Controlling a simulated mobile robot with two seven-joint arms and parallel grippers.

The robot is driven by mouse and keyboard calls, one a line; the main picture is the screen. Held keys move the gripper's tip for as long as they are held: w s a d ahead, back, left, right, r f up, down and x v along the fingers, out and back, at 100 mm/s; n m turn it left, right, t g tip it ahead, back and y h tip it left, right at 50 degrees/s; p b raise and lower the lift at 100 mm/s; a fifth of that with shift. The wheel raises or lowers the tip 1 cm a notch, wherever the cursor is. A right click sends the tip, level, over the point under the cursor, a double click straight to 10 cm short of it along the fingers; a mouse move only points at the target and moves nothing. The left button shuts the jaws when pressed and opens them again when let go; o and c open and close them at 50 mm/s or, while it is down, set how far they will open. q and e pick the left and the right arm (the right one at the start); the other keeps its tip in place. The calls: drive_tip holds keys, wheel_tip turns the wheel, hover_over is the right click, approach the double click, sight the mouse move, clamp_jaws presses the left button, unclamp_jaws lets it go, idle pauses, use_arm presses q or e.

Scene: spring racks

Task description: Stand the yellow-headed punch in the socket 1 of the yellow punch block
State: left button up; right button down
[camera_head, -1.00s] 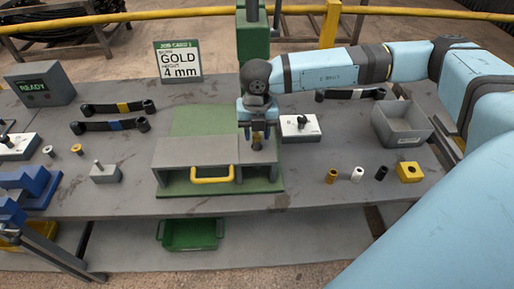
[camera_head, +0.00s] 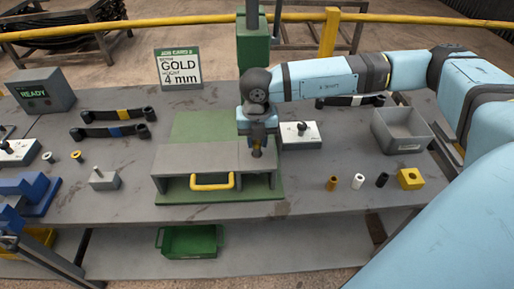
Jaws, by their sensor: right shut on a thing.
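My right gripper (camera_head: 257,140) points down over the right part of a grey fixture on a green base. It is shut on a small brownish-yellow piece (camera_head: 257,152), which looks like the yellow-headed punch; the fingers and the small size hide its details. The piece's lower end is at the fixture, and I cannot tell whether it touches. The yellow block (camera_head: 410,179) with a dark hole in its top stands at the right of the table, apart from the gripper. I cannot make out any socket number. My left gripper is not in view.
An orange-brown (camera_head: 332,184), a white (camera_head: 358,181) and a black cylinder (camera_head: 382,180) stand left of the yellow block. A grey bin (camera_head: 402,143) is behind them. The grey fixture (camera_head: 180,160) has a yellow handle (camera_head: 212,182). A card (camera_head: 180,68) reads GOLD, 4 mm.

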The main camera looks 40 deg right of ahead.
sight(257, 141)
drive_tip(key=shift+r+p, duration=1)
drive_tip(key=shift+r, duration=2)
